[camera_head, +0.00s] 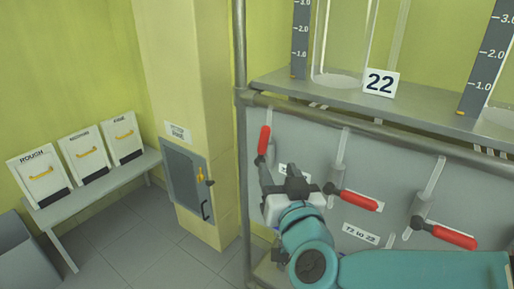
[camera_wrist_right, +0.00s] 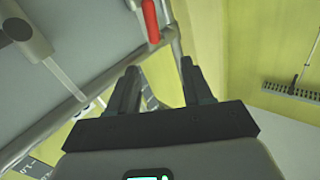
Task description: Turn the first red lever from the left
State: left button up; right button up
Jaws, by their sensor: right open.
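The first red lever from the left (camera_head: 264,140) points up on the grey panel. A second red lever (camera_head: 352,199) and a third red lever (camera_head: 444,235) lie tilted down to the right. My right gripper (camera_head: 279,169) is open and empty in front of the panel, just below the first lever. In the right wrist view, the red lever (camera_wrist_right: 151,20) shows beyond the fingertips of my right gripper (camera_wrist_right: 158,65), nearer the left finger. I see no contact with it. The first lever's mount is partly hidden by my gripper in the head view. My left gripper is not in view.
A metal pipe frame (camera_head: 240,60) runs up just left of the levers, and a rail crosses above them. A yellow column (camera_head: 182,70) and a bench (camera_head: 105,180) with several white boxes stand left.

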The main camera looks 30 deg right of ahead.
aim_at(266, 138)
jog(key=x, duration=1.1)
jog(key=d+p+x, duration=0.1)
jog(key=x, duration=0.5)
jog(key=shift+s+d+f, duration=0.1)
jog(key=shift+s+f, duration=0.15)
jog(key=shift+f, duration=0.1)
jog(key=shift+s, duration=0.1)
grip_shut()
